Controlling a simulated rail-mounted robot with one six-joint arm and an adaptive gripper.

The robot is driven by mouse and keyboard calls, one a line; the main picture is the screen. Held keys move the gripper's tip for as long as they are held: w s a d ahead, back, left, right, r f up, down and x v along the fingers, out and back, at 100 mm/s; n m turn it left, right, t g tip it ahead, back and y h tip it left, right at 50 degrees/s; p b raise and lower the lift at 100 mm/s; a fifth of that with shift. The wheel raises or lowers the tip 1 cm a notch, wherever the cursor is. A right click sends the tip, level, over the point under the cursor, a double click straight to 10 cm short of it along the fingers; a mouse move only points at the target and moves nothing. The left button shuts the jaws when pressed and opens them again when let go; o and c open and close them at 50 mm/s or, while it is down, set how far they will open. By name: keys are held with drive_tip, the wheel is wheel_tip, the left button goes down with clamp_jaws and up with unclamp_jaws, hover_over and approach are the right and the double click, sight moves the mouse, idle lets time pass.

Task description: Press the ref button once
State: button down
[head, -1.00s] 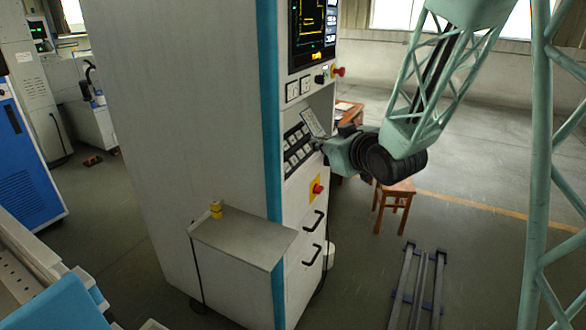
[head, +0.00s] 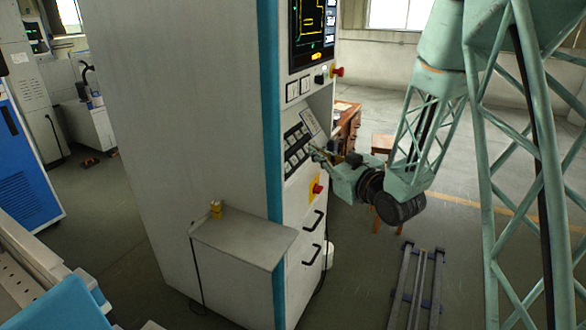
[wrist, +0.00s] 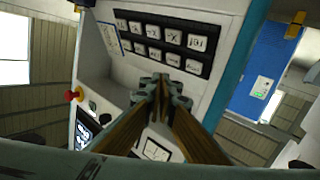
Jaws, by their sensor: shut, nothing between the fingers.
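The machine's black button panel (head: 297,148) sits on the sloped console front, with several pale keys in two rows. It also shows near the top of the wrist view (wrist: 160,45). The key symbols are small and dark, and I cannot tell which key is the ref button. My gripper (head: 315,152) is shut and empty, with its fingertips close to the right side of the panel in the head view. In the wrist view the fingertips (wrist: 162,84) lie below the lower key row in the picture. I cannot tell whether they touch the console.
A red emergency button (head: 318,188) on a yellow plate is below the panel. Another red knob (head: 339,71) and the screen (head: 313,28) are above. A paper card (head: 310,122) is beside the keys. A grey shelf (head: 243,240) juts from the cabinet; a wooden stool (head: 382,143) stands behind my arm.

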sight(286, 167)
drive_tip(key=shift+s+f+y, duration=0.1)
drive_tip(key=shift+f+y, duration=0.2)
drive_tip(key=shift+f, duration=0.1)
idle(0.5)
drive_tip(key=shift+w+a+f+b, duration=0.25)
drive_tip(key=shift+w+a+f, duration=0.2)
drive_tip(key=shift+a+f, duration=0.5)
drive_tip(key=shift+w+a+f+b, duration=0.2)
drive_tip(key=shift+w+a+f, duration=0.4)
drive_tip(key=shift+a, duration=0.6)
drive_tip(key=shift+w+a+f+b, duration=0.25)
drive_tip(key=shift+w+a+f, duration=0.1)
drive_tip(key=shift+a+f, duration=0.65)
drive_tip(key=shift+a, duration=0.1)
drive_tip(key=shift+w+a+f+b, duration=0.25)
drive_tip(key=shift+a+f+b, duration=0.3)
drive_tip(key=shift+b, duration=0.65)
idle(0.8)
drive_tip(key=shift+d+r, duration=0.15)
drive_tip(key=shift+r, duration=0.1)
drive_tip(key=shift+s+d+r+b, duration=0.25)
drive_tip(key=shift+d+r+b, duration=0.05)
drive_tip(key=shift+d+b, duration=0.1)
drive_tip(key=shift+d+r, duration=0.1)
idle(0.6)
